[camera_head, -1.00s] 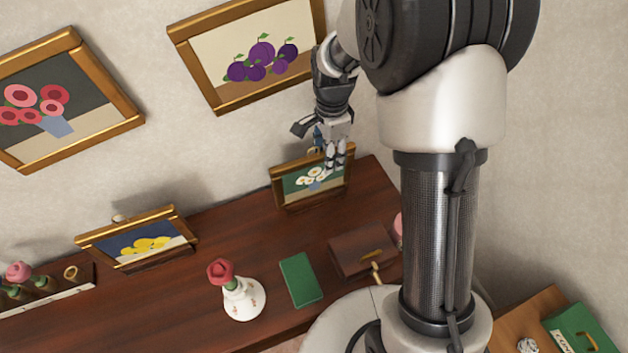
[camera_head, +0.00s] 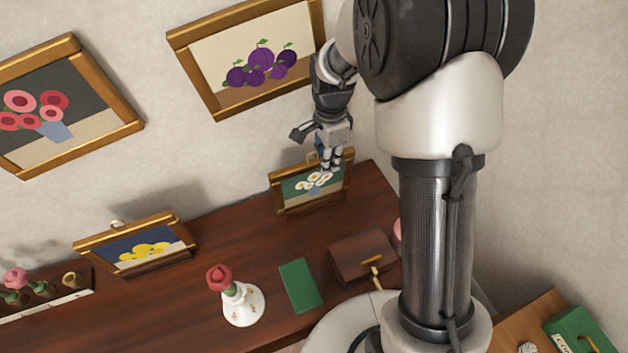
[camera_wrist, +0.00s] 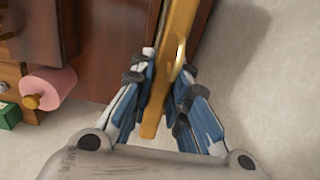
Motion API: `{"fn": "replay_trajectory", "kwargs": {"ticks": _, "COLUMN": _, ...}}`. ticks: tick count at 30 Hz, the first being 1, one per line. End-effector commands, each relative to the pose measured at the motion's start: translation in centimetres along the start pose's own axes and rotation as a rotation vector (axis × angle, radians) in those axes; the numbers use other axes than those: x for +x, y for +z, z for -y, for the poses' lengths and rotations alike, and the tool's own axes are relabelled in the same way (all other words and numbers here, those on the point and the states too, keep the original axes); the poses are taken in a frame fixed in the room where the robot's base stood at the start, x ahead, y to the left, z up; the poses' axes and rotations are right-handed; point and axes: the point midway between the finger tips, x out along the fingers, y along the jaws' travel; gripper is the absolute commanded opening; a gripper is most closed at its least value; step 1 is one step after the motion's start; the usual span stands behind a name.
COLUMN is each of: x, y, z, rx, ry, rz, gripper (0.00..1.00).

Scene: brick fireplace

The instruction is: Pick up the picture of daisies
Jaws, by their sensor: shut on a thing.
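The picture of daisies (camera_head: 300,188) shows white flowers on a green ground in a gold frame. It stands upright on the dark wooden surface near the wall in the head view. My gripper (camera_head: 331,165) is at its top edge, towards the right, and hides part of that edge. In the wrist view, the gold frame (camera_wrist: 178,50) runs between the two fingers of my gripper (camera_wrist: 160,95), which are shut on it. A gold ring shows on the frame's side. I cannot tell whether the frame's foot touches the surface.
A lemon picture (camera_head: 140,242) stands further left on the dark wooden surface (camera_head: 220,260). A white vase (camera_head: 243,304) with a red flower, a green book (camera_head: 300,285) and a brown box (camera_head: 360,256) are in front. A plum picture (camera_head: 255,62) hangs above left.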

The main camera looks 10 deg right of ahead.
Motion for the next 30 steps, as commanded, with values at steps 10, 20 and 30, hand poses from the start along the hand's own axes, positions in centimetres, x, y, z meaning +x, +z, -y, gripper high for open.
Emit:
{"fn": "replay_trajectory", "kwargs": {"ticks": 10, "x": -2.3, "y": 0.0, "z": 0.1, "rx": 0.0, "ry": -0.004, "rz": -0.001, "gripper": 0.0}}
{"fn": "replay_trajectory", "kwargs": {"ticks": 20, "x": -11.6, "y": 0.0, "z": 0.2, "rx": 0.0, "ry": -0.007, "rz": -0.001, "gripper": 0.0}}
{"fn": "replay_trajectory", "kwargs": {"ticks": 30, "x": -18.7, "y": 0.0, "z": 0.1, "rx": 0.0, "ry": -0.003, "rz": 0.0, "gripper": 0.0}}
